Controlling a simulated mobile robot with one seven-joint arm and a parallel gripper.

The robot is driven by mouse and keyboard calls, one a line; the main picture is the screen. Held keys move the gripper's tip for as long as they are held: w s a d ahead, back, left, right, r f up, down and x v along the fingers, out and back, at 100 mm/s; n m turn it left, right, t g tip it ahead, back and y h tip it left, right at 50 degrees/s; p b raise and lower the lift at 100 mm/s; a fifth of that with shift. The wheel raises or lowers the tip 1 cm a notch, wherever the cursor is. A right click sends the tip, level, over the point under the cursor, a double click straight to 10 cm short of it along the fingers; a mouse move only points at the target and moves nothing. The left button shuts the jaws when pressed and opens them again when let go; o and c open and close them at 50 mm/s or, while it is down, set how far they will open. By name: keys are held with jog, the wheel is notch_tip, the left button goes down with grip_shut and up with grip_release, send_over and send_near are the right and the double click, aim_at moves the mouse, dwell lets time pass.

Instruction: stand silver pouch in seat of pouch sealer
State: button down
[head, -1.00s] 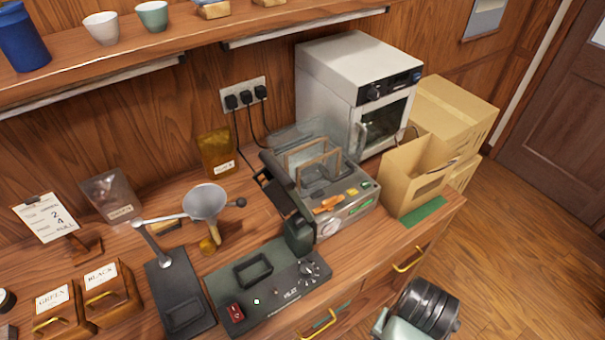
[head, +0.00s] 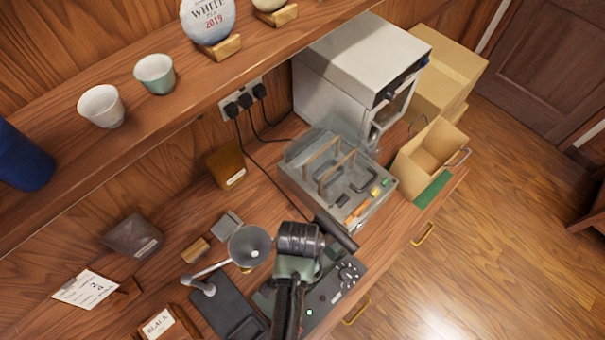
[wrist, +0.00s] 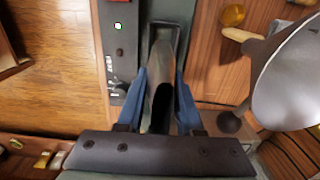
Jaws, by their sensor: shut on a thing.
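The silver pouch (wrist: 161,62) is seen edge-on in the wrist view, upright between the blue fingers of my gripper (wrist: 160,85), which is shut on it. The pouch sealer (head: 318,302) is the dark grey-green panel with a knob, at the counter's front edge in the head view. Its rectangular seat (wrist: 182,38) shows in the wrist view just past the pouch's far end. I cannot tell whether the pouch's lower end is inside the seat or above it. In the head view my arm covers the pouch, the fingers and much of the sealer.
A metal funnel (head: 249,246) on a stand (head: 228,305) is close to the left of my wrist; it also looms in the wrist view (wrist: 292,75). A slotted machine (head: 345,190) is behind the sealer. An open cardboard box (head: 428,157) stands at the right.

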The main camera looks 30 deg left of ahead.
jog(key=shift+a+f, duration=0.2)
jog(key=shift+s+f+b, duration=0.2)
jog(key=shift+f+b, duration=0.6)
jog(key=shift+b, duration=0.35)
notch_tip(320, 180, down, 3)
jog(key=b, duration=0.3)
jog(key=shift+w+f, duration=0.1)
jog(key=shift+f+b, duration=1)
jog(key=shift+f, duration=0.55)
jog(key=shift+f, duration=0.15)
jog(key=shift+c, duration=2.4)
grip_release()
jog(key=shift+r+b, duration=0.3)
jog(key=shift+r, duration=3.45)
